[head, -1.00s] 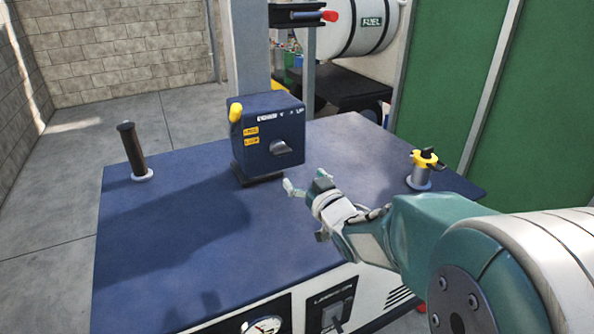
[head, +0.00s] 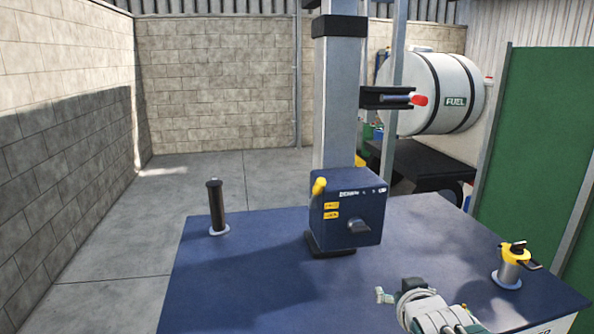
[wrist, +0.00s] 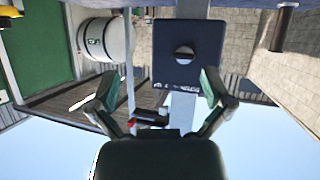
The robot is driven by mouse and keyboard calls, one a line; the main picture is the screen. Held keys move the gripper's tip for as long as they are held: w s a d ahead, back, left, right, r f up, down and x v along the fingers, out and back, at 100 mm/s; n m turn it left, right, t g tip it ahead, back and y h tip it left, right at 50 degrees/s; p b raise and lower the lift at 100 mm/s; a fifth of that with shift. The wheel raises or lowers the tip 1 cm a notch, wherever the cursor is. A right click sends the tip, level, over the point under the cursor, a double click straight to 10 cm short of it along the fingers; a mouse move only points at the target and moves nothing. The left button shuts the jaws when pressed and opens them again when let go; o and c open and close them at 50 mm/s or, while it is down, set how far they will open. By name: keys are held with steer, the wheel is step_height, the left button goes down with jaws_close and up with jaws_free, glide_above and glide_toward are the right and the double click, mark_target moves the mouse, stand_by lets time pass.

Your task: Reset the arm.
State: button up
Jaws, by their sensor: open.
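My gripper (head: 405,297) is low at the right in the head view, over the front right part of the blue bench top (head: 240,290). It is in front of and to the right of the dark blue switch box (head: 345,212), apart from it. In the wrist view my gripper (wrist: 160,95) has its two fingers spread wide with nothing between them. The wrist picture is upside down, with the switch box (wrist: 188,55) and its grey knob ahead of the fingers. Most of my arm is outside the head view.
A dark upright handle (head: 216,207) stands on the bench at left. A yellow-topped filler post (head: 512,265) stands at right. Behind are a grey column (head: 338,110), a bracket with a red-tipped rod (head: 395,98) and a white fuel tank (head: 430,92).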

steer(key=s+a+f+g, duration=0.1)
steer(key=s+g, duration=0.1)
steer(key=s, duration=0.4)
steer(key=s+a+f+g, duration=0.1)
steer(key=s+g, duration=0.1)
steer(key=s, duration=0.4)
steer(key=s+a+g+y, duration=0.1)
steer(key=s+a+g, duration=0.1)
steer(key=s, duration=0.4)
steer(key=shift+s+f+g, duration=0.4)
steer(key=shift+g, duration=0.2)
steer(key=shift+c, duration=0.3)
